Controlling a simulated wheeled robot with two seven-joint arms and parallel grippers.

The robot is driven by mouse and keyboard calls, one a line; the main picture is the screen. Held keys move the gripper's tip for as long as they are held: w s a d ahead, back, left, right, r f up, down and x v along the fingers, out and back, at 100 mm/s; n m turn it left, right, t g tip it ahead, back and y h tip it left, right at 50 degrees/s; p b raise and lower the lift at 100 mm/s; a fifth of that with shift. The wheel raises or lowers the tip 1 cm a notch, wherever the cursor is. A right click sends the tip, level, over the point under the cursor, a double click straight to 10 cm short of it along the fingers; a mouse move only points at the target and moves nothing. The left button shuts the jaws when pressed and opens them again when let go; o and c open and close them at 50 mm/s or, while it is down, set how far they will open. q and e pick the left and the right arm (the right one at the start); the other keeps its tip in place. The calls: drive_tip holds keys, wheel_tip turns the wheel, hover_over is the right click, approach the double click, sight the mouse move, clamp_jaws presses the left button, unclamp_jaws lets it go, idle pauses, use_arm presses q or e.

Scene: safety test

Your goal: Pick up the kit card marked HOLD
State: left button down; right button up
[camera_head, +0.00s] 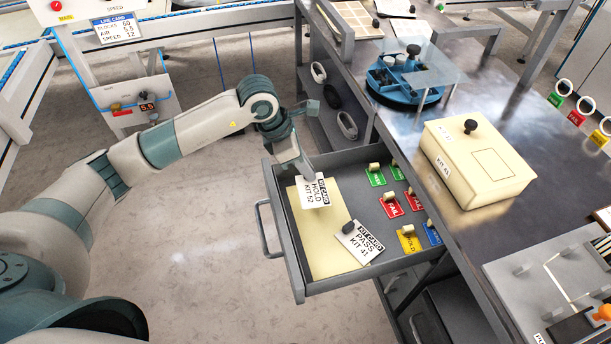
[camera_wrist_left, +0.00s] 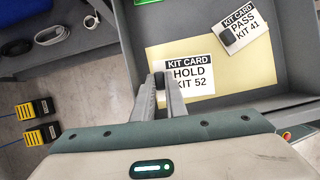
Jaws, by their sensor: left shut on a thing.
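The white HOLD kit card (camera_head: 313,194), marked KIT 52, is at the far end of the open drawer, over a cream sheet (camera_head: 336,253). It also shows in the left wrist view (camera_wrist_left: 200,76). My left gripper (camera_head: 306,174) reaches down to this card. In the left wrist view its fingers (camera_wrist_left: 160,84) are shut on the dark knob of the HOLD card. I cannot tell whether the card touches the sheet. The PASS kit card (camera_head: 360,243), marked KIT 41, lies tilted nearer the drawer's front corner, with its own dark knob. My right gripper is not in view.
The grey drawer (camera_head: 283,246) holds green, red, yellow and blue tags with knobs on its right side. On the metal bench stand a cream KIT box (camera_head: 478,165) and a blue round fixture (camera_head: 404,82). Floor left of the drawer is clear.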

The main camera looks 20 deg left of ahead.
use_arm(q)
drive_tip(key=w+d+r, duration=0.1)
drive_tip(key=d+r, duration=0.5)
drive_tip(key=d, duration=0.5)
drive_tip(key=shift+w+d+r, duration=0.2)
drive_tip(key=shift+r, duration=0.05)
